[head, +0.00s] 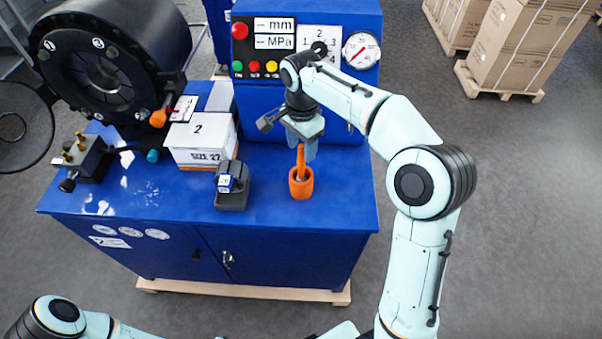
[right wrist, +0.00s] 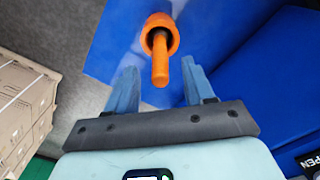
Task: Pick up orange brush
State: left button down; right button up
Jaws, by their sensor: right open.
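The orange brush (head: 300,155) stands upright in an orange cup (head: 301,184) on the blue bench top, right of centre. In the right wrist view the brush handle (right wrist: 160,62) points toward my right gripper, with the orange cup (right wrist: 160,30) behind it. My right gripper (head: 302,152) is at the upper part of the brush. In the right wrist view its two fingers (right wrist: 160,80) are apart, with the handle's end between or just beyond their tips; nothing is gripped. My left gripper is not in view; only part of my left arm shows at lower left.
On the blue bench (head: 345,205) stand a dark battery-like block (head: 233,190), a white box (head: 203,140) and a black device (head: 88,160). A large black crimper (head: 105,70) is at left. The control panel (head: 300,90) rises behind my gripper. Cartons (head: 520,45) stand on the floor.

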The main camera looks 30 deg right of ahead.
aim_at(301, 169)
jog(key=shift+f, duration=1.55)
grip_shut()
jog(key=shift+r, duration=0.15)
